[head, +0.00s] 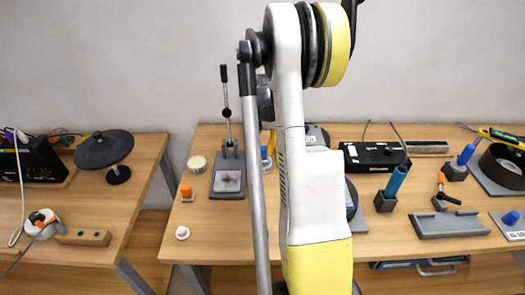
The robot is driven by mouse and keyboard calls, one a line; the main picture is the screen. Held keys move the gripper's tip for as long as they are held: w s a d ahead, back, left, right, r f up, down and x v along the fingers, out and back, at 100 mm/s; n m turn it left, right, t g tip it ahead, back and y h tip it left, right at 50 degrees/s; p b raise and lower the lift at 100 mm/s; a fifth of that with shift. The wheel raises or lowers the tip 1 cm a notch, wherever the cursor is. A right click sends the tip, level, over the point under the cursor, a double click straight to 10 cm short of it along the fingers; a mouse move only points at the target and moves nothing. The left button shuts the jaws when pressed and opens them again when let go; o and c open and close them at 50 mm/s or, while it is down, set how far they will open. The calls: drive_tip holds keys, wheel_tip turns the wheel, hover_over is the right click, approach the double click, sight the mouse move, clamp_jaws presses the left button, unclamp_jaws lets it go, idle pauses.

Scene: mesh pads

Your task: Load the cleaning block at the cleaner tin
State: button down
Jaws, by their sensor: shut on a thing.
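A small round tin (197,164) with a pale top stands near the back left of the middle table; it looks like the cleaner tin. I cannot pick out the cleaning block for certain. My arm rises through the middle of the head view and covers part of the table. My gripper is not visible, and what it holds cannot be seen.
A grey stand with an upright lever (228,180) is right of the tin. A small white round piece (182,232) lies near the front left edge. A grey tray (450,225), a blue-handled holder (386,200) and a black box (365,156) occupy the right side.

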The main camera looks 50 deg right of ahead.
sight(263, 148)
drive_tip(key=shift+f+b, duration=0.4)
drive_tip(key=shift+f, duration=0.1)
idle(1.2)
drive_tip(key=shift+r, duration=0.1)
drive_tip(key=shift+r+p, duration=2.3)
drive_tip(key=shift+r, duration=1.15)
drive_tip(key=shift+s+f, duration=0.1)
